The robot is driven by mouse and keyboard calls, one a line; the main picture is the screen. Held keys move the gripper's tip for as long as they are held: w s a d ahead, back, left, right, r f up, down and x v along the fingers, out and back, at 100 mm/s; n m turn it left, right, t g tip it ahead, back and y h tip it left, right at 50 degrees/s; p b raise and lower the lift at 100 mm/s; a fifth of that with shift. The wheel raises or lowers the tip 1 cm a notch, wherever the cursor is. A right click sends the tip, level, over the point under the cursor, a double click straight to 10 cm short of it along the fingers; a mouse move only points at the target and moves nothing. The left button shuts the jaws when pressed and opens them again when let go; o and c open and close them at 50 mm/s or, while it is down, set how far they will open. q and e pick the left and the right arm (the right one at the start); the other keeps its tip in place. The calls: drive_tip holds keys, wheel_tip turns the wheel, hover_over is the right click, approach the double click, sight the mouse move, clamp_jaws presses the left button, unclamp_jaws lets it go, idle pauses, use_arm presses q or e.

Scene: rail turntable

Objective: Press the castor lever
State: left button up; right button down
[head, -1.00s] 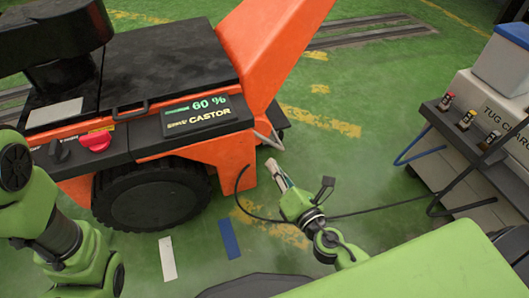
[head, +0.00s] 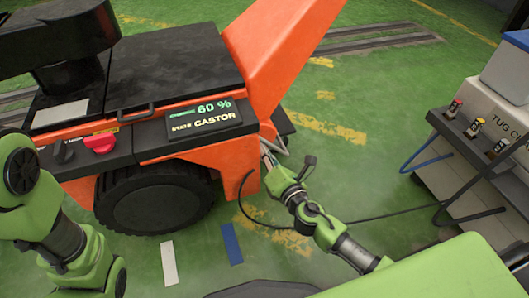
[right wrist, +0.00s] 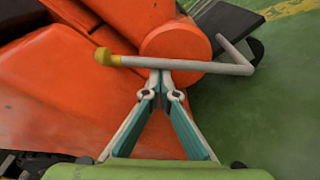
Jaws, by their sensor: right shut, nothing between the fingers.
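The castor lever (right wrist: 190,66) is a grey bent bar with a yellow knob at its left end in the right wrist view. It crosses in front of a round orange hub on the orange tug (head: 190,158). My right gripper (right wrist: 160,80) is shut and empty, its fingertips at the underside of the bar in that view; I cannot tell whether they touch. In the head view the right gripper (head: 268,160) is at the tug's lower right corner, and the lever is mostly hidden there. Only my left arm shows at the left; its gripper is out of view.
The tug's display (head: 203,118) reads "60 %" and "CASTOR". A red knob (head: 100,143) is on its side panel. A black cable (head: 375,215) crosses the green floor to the charger stand (head: 465,150) at the right. Floor between them is otherwise clear.

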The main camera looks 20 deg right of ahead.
drive_tip(key=shift+d+r+m, duration=0.95)
drive_tip(key=shift+d+m, duration=0.15)
drive_tip(key=shift+m, duration=0.1)
drive_tip(key=d+r+m+t, duration=0.1)
drive_tip(key=d+r+m, duration=0.1)
drive_tip(key=d+m, duration=0.3)
drive_tip(key=shift+w+d+m+y+p, duration=0.15)
drive_tip(key=shift+d+m+y+p, duration=0.15)
drive_tip(key=shift+d+m+y, duration=0.1)
drive_tip(key=shift+d+r, duration=0.1)
drive_tip(key=shift+d, duration=0.1)
